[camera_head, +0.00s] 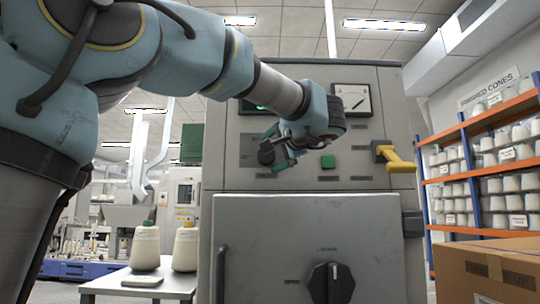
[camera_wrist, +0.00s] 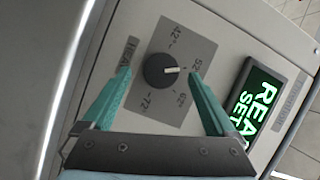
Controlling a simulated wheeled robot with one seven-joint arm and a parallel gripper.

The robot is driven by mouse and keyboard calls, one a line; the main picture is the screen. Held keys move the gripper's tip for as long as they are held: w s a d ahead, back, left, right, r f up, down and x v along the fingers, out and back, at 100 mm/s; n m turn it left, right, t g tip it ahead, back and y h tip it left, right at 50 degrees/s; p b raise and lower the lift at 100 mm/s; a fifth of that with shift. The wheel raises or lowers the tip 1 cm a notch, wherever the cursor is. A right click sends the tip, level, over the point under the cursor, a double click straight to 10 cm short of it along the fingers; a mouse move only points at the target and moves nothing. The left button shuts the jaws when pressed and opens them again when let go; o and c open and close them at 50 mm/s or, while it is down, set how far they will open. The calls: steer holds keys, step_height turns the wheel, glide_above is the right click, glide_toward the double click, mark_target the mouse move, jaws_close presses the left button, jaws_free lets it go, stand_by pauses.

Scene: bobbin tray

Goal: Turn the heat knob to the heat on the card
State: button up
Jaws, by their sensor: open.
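The heat knob (camera_wrist: 162,71) is a round dark knob with a white pointer line, on a grey plate (camera_wrist: 190,45) marked 42, 52, 62 and 72. The pointer faces right in the wrist view, close to the 52 mark. My gripper (camera_wrist: 162,73) is open, its two teal fingers on either side of the knob with a gap to each; whether they reach its depth I cannot tell. In the head view the knob (camera_head: 266,152) shows just left of my gripper (camera_head: 277,152). I see no readable heat card; part of a green-lit display (camera_wrist: 257,100) reads "REA" and "SET", cut off.
On the grey cabinet (camera_head: 228,220) are a dial gauge (camera_head: 352,100), a green button (camera_head: 328,162), a yellow-handled switch (camera_head: 397,160) and a lower black knob (camera_head: 331,284). Thread cones (camera_head: 146,246) stand on a left table. A cardboard box (camera_head: 490,270) is at right.

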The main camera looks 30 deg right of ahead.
steer(key=s, duration=0.9)
steer(key=shift+a+r, duration=0.15)
steer(key=shift+r, duration=0.15)
steer(key=shift+s, duration=0.2)
